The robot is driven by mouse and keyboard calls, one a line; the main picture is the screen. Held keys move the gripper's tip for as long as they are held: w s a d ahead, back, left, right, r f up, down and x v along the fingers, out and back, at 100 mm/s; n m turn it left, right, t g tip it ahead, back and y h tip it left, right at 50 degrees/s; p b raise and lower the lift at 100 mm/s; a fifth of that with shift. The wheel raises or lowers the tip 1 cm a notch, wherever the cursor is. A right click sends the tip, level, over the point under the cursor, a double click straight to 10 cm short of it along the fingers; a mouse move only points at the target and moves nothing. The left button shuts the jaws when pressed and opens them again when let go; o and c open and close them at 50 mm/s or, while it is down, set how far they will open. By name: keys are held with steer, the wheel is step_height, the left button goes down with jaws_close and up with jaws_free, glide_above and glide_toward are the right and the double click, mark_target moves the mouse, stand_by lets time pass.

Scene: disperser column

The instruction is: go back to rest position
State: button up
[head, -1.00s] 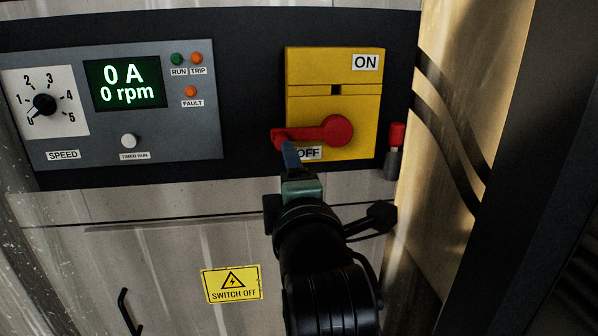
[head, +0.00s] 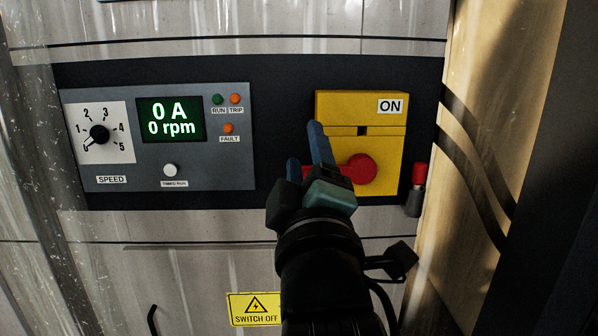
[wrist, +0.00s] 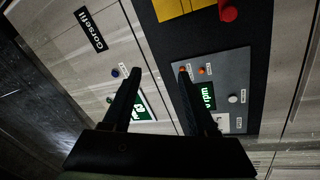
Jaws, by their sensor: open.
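My gripper (head: 306,158) is open and empty, with its two blue fingers apart and pointing up at the panel. It stands in front of the red rotary handle (head: 360,169) on the yellow switch plate (head: 376,112). The handle points left, and my gripper hides part of its arm and the OFF label. I cannot tell from the head view how wide the gap to the handle is. In the wrist view both dark fingers (wrist: 158,74) are spread with nothing between them, and the red handle (wrist: 228,10) is at the top edge, apart from them.
The control panel (head: 215,175) at left has a speed dial (head: 99,134) at 0 and a display (head: 171,120) reading 0 A, 0 rpm. A red-capped part (head: 417,187) sits right of the switch. A beige panel (head: 488,120) and dark post (head: 535,200) stand at right.

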steer(key=s+r+m+t+p, duration=0.2)
steer(key=s+r+m, duration=0.4)
steer(key=r, duration=0.4)
steer(key=s+a+r+m+t+h+p, duration=0.1)
steer(key=s+r+m+t+p, duration=0.2)
steer(key=s+r+m, duration=0.4)
step_height(320, 180, up, 4)
steer(key=shift+s+a+f+m+t, duration=0.2)
steer(key=shift+s+f+m+t, duration=0.1)
steer(key=shift+s+t, duration=0.7)
